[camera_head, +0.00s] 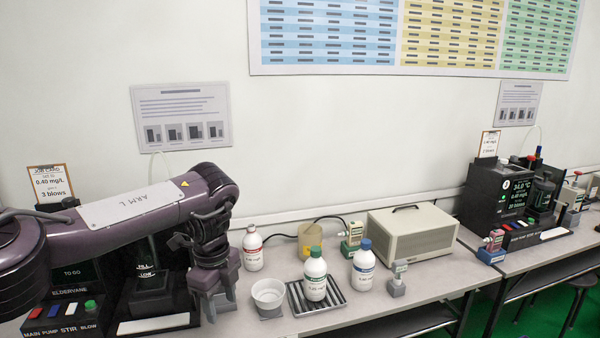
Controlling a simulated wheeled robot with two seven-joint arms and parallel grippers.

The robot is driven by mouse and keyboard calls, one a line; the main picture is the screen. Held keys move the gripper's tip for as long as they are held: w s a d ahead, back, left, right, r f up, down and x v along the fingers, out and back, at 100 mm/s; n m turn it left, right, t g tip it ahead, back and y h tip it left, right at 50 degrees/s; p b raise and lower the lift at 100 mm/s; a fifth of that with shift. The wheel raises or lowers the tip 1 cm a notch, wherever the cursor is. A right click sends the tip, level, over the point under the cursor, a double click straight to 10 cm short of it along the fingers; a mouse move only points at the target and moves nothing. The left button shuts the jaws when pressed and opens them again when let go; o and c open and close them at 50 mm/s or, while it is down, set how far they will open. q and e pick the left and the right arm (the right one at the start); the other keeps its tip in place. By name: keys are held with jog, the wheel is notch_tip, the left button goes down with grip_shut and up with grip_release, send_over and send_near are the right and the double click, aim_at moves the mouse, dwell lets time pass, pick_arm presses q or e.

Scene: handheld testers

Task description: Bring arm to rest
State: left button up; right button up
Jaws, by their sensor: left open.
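My left arm, a purple link marked "ARM L" (135,205), comes in from the left edge and reaches across the left part of the bench. Its wrist bends down, and my left gripper (214,300) points downward with its fingers apart. Nothing shows between the fingers. The gripper is in front of a dark tester and just left of a white cup (268,294); I cannot tell its exact height over the bench. The arm hides much of the tester behind it. My right gripper is not in view.
A red-capped bottle (252,249), a green-capped bottle (315,275) on a ribbed tray (295,301), and a blue-capped bottle (363,266) stand on the bench. A beige box (413,234) is behind. Coloured buttons (70,309) lie under the arm. Another tester (497,196) stands right.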

pick_arm(q)
jog(key=s+d+f+h, duration=0.1)
jog(key=d+f+h, duration=0.7)
jog(key=d+f, duration=1.2)
notch_tip(320, 180, down, 12)
jog(key=s+d+n+t+h+b, duration=0.1)
jog(key=s+n+t+h, duration=0.15)
jog(key=n, duration=0.35)
jog(key=s+a+f+n+t+y, duration=0.1)
jog(key=s+a+f+n+y, duration=0.15)
jog(key=s+a+f, duration=0.35)
jog(key=s+a+f+n+t+y, duration=0.1)
jog(key=s+a+f+n, duration=0.3)
jog(key=f, duration=0.5)
jog(key=s+a+f+n+t+y, duration=0.1)
jog(key=s+a+f+n+y, duration=0.15)
jog(key=s+f, duration=0.4)
jog(key=s+a+f+n+g+y, duration=0.1)
jog(key=s+a+f, duration=0.2)
jog(key=s, duration=0.6)
jog(key=s+a+f+n+g+y, duration=0.2)
jog(key=s+a+f, duration=0.2)
jog(key=s+a, duration=0.3)
jog(key=s+a+f+n+g+y, duration=0.1)
jog(key=s+a+f, duration=0.3)
jog(key=s, duration=0.9)
jog(key=shift+s+a+n+y+b, duration=0.25)
jog(key=shift+a+n+y+b, duration=0.15)
jog(key=shift+a+n, duration=0.2)
